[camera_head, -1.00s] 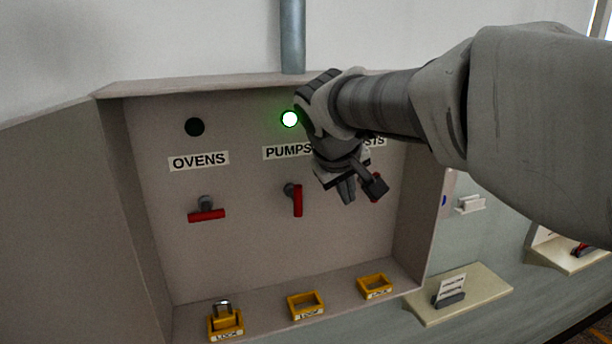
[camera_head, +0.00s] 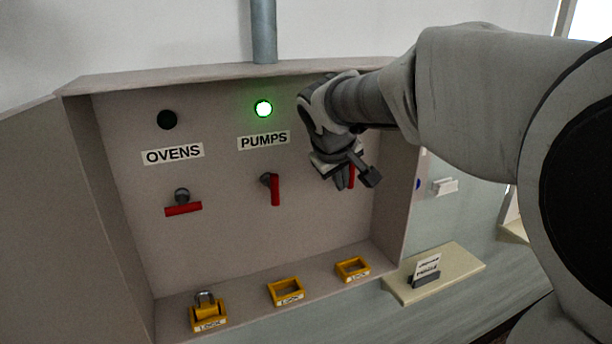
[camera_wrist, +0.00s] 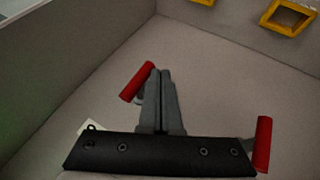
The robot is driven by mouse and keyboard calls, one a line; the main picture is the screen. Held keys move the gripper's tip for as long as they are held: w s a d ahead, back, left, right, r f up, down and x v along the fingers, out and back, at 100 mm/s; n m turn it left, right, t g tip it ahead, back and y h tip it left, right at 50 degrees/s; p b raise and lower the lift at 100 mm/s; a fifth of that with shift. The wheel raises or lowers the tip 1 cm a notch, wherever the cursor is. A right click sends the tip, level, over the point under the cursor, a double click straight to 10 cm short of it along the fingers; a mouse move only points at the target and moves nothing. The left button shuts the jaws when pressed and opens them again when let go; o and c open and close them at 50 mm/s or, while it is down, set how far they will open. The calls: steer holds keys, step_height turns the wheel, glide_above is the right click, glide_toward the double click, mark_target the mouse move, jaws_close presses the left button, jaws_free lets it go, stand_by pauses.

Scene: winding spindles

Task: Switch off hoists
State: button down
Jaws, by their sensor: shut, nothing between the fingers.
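The hoists handle is a red bar (camera_head: 351,175) at the right of the panel, partly hidden behind my gripper in the head view. In the wrist view this red handle (camera_wrist: 137,82) is tilted and lies close beside the fingers, on their left; I cannot tell whether they touch. My gripper (camera_head: 342,182) is shut and empty in front of the panel; its fingers (camera_wrist: 162,100) also show in the wrist view. The hoists label and lamp are hidden behind my arm.
The pumps handle (camera_head: 274,189) hangs down under a lit green lamp (camera_head: 264,108). The ovens handle (camera_head: 183,209) lies level under a dark lamp (camera_head: 167,120). A padlock (camera_head: 206,306) sits in the left yellow tray; the middle tray (camera_head: 286,291) and right tray (camera_head: 352,269) are empty.

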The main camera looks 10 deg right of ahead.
steer(key=shift+f+n+t+h+b, duration=0.45)
steer(key=shift+h+b, duration=0.75)
steer(key=shift+b, duration=1.9)
steer(key=shift+f+b, duration=0.15)
steer(key=shift+b, duration=0.2)
steer(key=d+n+t+h+b, duration=0.1)
steer(key=t+h+b, duration=0.1)
steer(key=b, duration=0.8)
steer(key=d+f+n+t+h+b, duration=0.1)
steer(key=n+t+h+b, duration=0.1)
steer(key=b, duration=0.7)
steer(key=w+d+f+n+t+h+b, duration=0.1)
steer(key=t+h+b, duration=0.3)
steer(key=b, duration=0.6)
steer(key=shift+f+n+h+b, duration=0.1)
steer(key=shift+n+h+b, duration=0.2)
steer(key=shift+n+h, duration=0.5)
